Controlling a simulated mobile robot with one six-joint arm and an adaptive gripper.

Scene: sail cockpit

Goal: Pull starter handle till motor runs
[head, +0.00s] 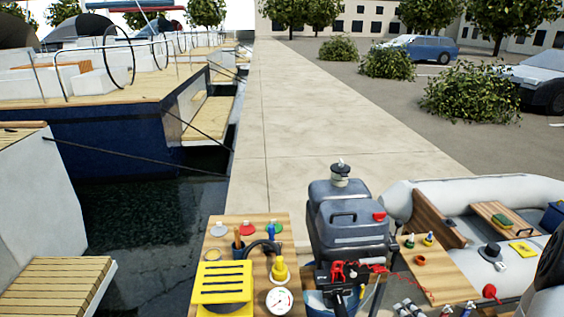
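The outboard motor (346,232) stands upright at the lower middle, with a dark grey cowl. A black knob on a pale collar (340,170) sits on its top. A small red part (380,217) is on the cowl's right front; I cannot tell if this is the starter handle. Red and black fittings (343,272) with a red coiled cord sit below the cowl. Nothing shows whether the motor runs. My gripper is not visible in the head view.
A grey inflatable boat (480,190) lies right. A dark rounded shape (551,265) fills the right edge. The quay (290,120) behind is clear.

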